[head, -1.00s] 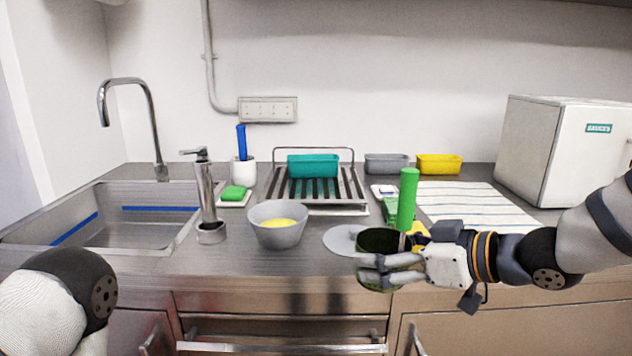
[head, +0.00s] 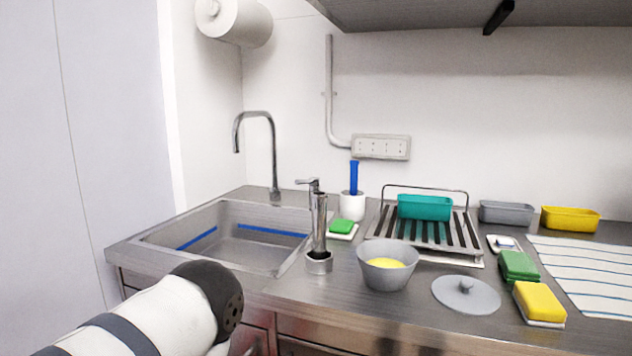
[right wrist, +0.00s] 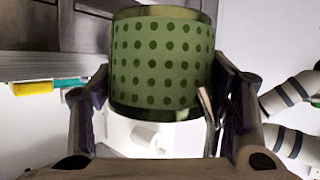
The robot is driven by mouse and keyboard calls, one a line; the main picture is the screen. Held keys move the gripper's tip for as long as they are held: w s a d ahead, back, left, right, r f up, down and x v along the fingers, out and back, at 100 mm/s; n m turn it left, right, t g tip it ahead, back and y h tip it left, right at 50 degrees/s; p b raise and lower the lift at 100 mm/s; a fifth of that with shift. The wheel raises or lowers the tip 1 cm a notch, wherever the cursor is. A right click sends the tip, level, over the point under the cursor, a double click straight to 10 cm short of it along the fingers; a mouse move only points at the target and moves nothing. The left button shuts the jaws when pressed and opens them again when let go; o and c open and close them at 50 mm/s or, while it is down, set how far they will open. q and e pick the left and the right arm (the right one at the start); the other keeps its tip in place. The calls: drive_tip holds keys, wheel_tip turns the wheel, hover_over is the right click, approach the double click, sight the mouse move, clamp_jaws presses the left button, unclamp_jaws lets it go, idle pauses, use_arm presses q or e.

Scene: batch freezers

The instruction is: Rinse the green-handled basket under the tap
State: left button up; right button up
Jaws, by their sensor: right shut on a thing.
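The basket (right wrist: 160,55) is a green drum with rows of darker green dots. It fills the upper middle of the right wrist view. My right gripper (right wrist: 163,95) is shut on it, with a finger on each side. Its green handle does not show now, and neither the basket nor the right gripper is in the head view. The tap (head: 274,160) is a tall curved metal spout behind the steel sink (head: 222,257), left of centre in the head view. No running water is visible. My left gripper is out of view; only part of that arm shows.
The sink basin looks empty.

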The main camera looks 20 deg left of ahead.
idle(0.8)
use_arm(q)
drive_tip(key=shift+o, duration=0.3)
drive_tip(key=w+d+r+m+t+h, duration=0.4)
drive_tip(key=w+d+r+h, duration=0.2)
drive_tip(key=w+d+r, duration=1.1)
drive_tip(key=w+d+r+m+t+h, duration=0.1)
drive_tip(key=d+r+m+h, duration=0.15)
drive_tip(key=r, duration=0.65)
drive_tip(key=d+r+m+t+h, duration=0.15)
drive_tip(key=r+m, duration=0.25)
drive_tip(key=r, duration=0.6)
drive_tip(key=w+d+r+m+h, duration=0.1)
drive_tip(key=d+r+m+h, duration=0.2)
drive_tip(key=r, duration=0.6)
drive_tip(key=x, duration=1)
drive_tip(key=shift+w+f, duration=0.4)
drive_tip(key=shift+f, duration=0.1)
use_arm(e)
drive_tip(key=a+r+n+g+y, duration=0.1)
drive_tip(key=a+r+n+g, duration=0.1)
drive_tip(key=a+g, duration=0.1)
drive_tip(key=a+r+n+g, duration=0.2)
drive_tip(key=a+n+g, duration=0.1)
drive_tip(key=a, duration=0.1)
drive_tip(key=a+r+n+g+y, duration=0.1)
drive_tip(key=a+r+n+g, duration=0.1)
drive_tip(key=a+n+g, duration=0.1)
drive_tip(key=shift+a+y, duration=0.3)
drive_tip(key=shift+a, duration=0.55)
